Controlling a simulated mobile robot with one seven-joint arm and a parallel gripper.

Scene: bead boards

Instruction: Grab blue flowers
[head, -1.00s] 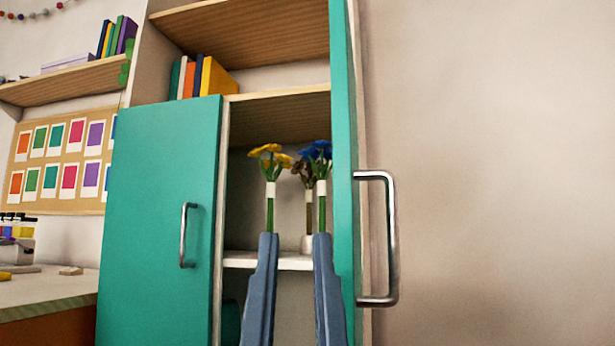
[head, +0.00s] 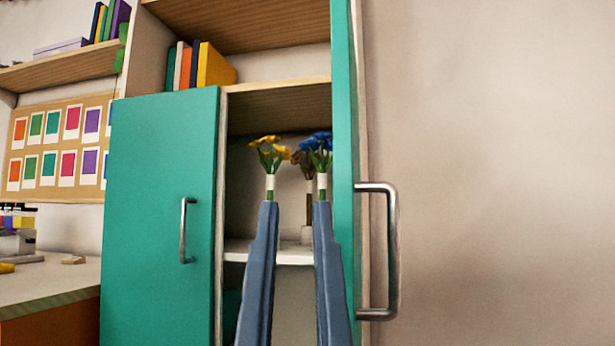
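The blue flowers (head: 319,142) stand upright in the cabinet, just left of the open right door's edge. Their stems run down into a white collar, and the part below it is hidden behind my right finger. Yellow flowers (head: 268,146) stand to their left, above the tip of my left finger. Brownish flowers (head: 304,162) in a narrow vase stand between and behind them. My gripper (head: 295,202) is open, with its two blue-grey fingers pointing up in front of the cabinet. Nothing shows held between the fingers.
The green right door (head: 342,150) stands open with a metal handle (head: 393,250). The green left door (head: 158,210) is shut or nearly so. The flowers' shelf (head: 237,250) is white. Books (head: 212,66) stand on the shelf above. A counter (head: 50,285) is at left.

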